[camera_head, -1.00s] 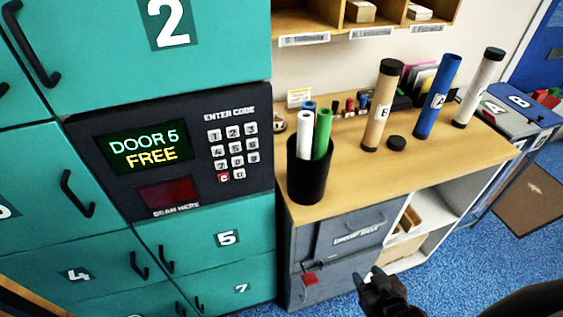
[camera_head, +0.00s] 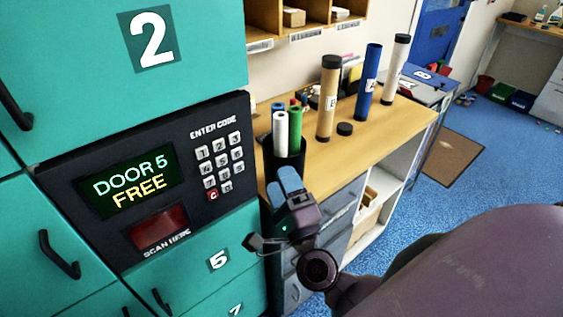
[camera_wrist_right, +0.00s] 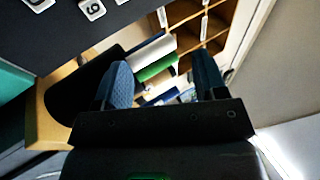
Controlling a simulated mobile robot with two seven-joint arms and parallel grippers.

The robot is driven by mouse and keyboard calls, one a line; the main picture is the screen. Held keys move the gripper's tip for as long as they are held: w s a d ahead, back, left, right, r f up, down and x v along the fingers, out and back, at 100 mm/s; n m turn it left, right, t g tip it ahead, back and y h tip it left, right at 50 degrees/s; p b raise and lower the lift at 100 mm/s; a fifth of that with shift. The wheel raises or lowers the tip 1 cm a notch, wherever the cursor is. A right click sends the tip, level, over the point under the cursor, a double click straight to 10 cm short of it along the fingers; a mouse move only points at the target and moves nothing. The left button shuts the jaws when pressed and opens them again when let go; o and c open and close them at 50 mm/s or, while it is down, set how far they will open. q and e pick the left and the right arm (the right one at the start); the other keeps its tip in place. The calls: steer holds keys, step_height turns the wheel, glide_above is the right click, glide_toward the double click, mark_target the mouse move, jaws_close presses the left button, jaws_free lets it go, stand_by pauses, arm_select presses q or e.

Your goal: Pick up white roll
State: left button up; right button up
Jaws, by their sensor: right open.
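The white roll (camera_head: 280,134) stands upright in a black cup (camera_head: 297,157) on the wooden counter, beside a green roll (camera_head: 295,127) and a blue roll behind. In the right wrist view the white roll (camera_wrist_right: 157,46) and the green roll (camera_wrist_right: 158,68) stick out of the black cup (camera_wrist_right: 85,88), seen sideways. My right gripper (camera_head: 289,181) is in front of the cup and hides its lower part. Its blue-padded fingers (camera_wrist_right: 165,80) are apart, with nothing gripped between them. My left gripper is not in view.
Teal lockers with a keypad panel (camera_head: 150,185) stand close on the left. A tan tube (camera_head: 327,100), a blue tube (camera_head: 368,85) and a pale tube (camera_head: 397,70) stand further along the counter (camera_head: 385,127). A black cap (camera_head: 345,128) lies near the tan tube.

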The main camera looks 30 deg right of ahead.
mark_target(281, 138)
steer(key=shift+w+d+r+m+g+h+p, duration=0.25)
steer(key=shift+w+d+m+g+h, duration=1.2)
steer(key=shift+m, duration=2)
steer(key=shift+w+d+r+m+g+h+p, duration=0.1)
steer(key=shift+w+d+r+m+g+h, duration=0.2)
steer(key=shift+w+d+m+g, duration=1.55)
steer(key=shift+w+d+r+m+g+h+p, duration=0.25)
steer(key=shift+w+m+h, duration=1.25)
steer(key=shift+m, duration=3.5)
steer(key=shift+w+f+y, duration=0.1)
steer(key=shift+w+y, duration=0.45)
steer(key=shift+c, duration=0.4)
jaws_close()
